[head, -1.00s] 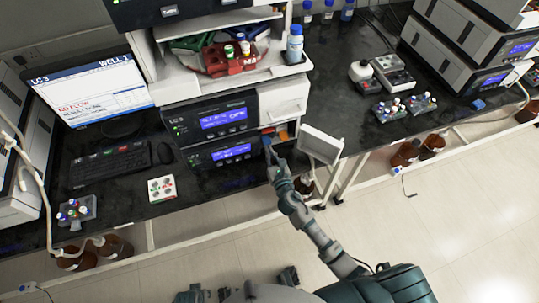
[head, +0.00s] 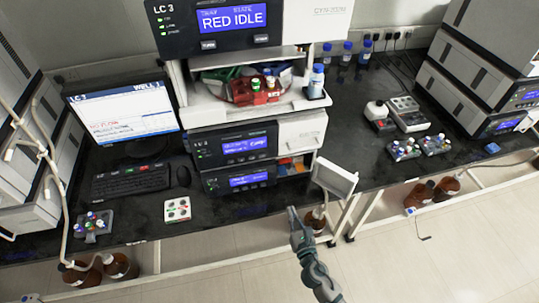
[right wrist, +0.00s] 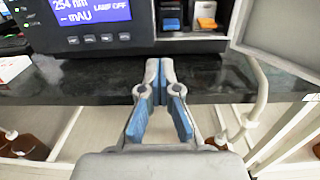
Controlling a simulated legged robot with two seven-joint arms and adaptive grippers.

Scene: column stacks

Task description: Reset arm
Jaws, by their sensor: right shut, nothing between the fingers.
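My right gripper (head: 292,212) is in front of the black bench's front edge, below and clear of the centre instrument stack. Its fingertips meet with nothing between them in the right wrist view (right wrist: 159,68). The stack's lower module (head: 240,181) has an open white door (head: 335,178) on its right, above the gripper and apart from it. The open compartment shows blue and orange pieces (right wrist: 204,14) in the right wrist view. My left gripper is not in view.
The bench's black top (head: 140,219) carries a monitor (head: 125,118), a keyboard (head: 128,182) and a white pad with round buttons (head: 177,209). Small vial racks (head: 405,150) stand at the right. Brown bottles (head: 120,265) stand under the bench.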

